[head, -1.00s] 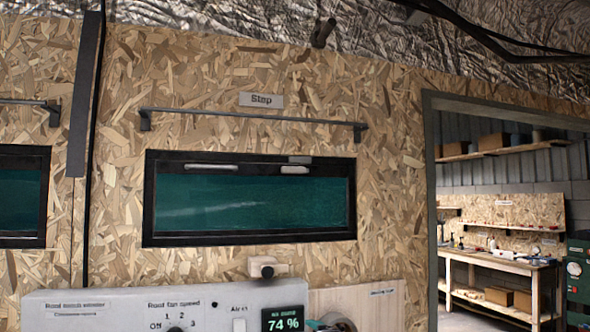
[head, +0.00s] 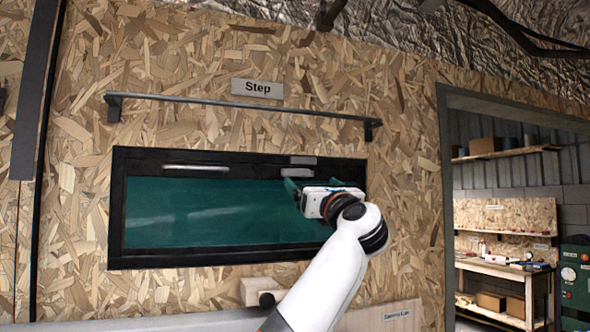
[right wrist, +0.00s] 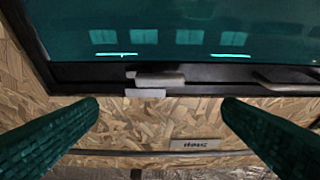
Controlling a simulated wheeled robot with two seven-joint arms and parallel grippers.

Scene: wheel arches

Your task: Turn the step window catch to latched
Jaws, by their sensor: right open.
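The step window (head: 190,210) is a dark-framed teal pane under a "Step" sign (head: 258,88). Its catch (right wrist: 160,79) shows in the right wrist view, which is upside down, as a small grey lever lying along the frame. A pale block (right wrist: 145,93) sits close beside it on the frame edge. In the head view the catch is at the top right of the window, partly hidden by my right gripper (head: 312,181). That gripper is open and empty, its green fingers apart with the catch ahead between them, not visibly touching. My left gripper is out of view.
A dark rail (head: 240,108) runs along the wall above the window. A pale handle bar (head: 196,168) is on the upper frame to the left. A beige block (head: 256,290) juts out below the window. A doorway to a workshop opens at right.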

